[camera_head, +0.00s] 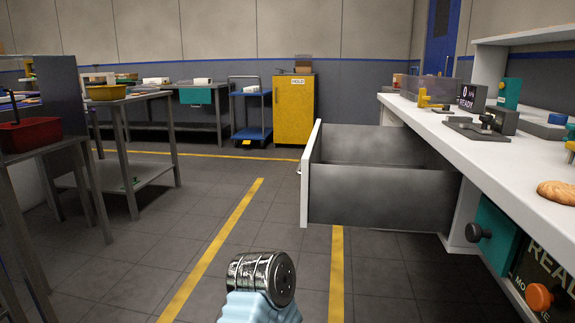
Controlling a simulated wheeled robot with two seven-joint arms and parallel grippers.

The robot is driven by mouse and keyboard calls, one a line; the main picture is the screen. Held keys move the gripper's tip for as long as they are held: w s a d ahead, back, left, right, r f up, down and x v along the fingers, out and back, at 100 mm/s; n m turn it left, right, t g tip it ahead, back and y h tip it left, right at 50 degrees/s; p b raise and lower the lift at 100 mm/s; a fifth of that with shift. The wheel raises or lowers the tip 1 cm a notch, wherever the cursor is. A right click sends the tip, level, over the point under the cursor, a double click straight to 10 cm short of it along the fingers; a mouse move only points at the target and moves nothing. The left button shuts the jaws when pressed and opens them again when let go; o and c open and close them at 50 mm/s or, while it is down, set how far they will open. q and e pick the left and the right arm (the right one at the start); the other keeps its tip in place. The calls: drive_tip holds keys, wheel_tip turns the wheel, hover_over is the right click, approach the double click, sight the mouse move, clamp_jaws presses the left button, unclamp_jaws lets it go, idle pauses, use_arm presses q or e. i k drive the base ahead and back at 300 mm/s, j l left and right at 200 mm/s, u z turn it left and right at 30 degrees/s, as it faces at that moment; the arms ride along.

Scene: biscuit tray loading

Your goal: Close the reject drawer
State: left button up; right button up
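The reject drawer (380,198) is pulled far out from under the white workbench (500,165) on the right. Its white front panel (311,175) faces left, with a small handle (299,168) on its outer side. The dark grey side walls show, and the drawer looks empty, though its floor is mostly hidden by the near wall. Neither of my grippers is in view. A chrome and light blue part of my own body shows at the bottom middle, apart from the drawer in the picture.
A biscuit (557,192) lies on the workbench's near end. Below it are a teal unit (493,235) with a black knob and a dark panel with an orange knob (538,297). Steel tables stand left; a yellow cabinet (294,110) stands behind. The floor left of the drawer is clear.

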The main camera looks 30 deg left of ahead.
sight(359, 176)
drive_tip(key=j+u, duration=0.1)
drive_tip(key=j, duration=0.15)
drive_tip(key=i+j+u, duration=0.15)
drive_tip(key=i+j, duration=0.2)
drive_tip(key=j, duration=0.15)
drive_tip(key=i+j, duration=0.15)
drive_tip(key=j, duration=0.2)
drive_tip(key=i+j, duration=0.2)
drive_tip(key=j, duration=0.15)
drive_tip(key=i+j, duration=0.15)
drive_tip(key=j, duration=0.2)
drive_tip(key=u, duration=0.05)
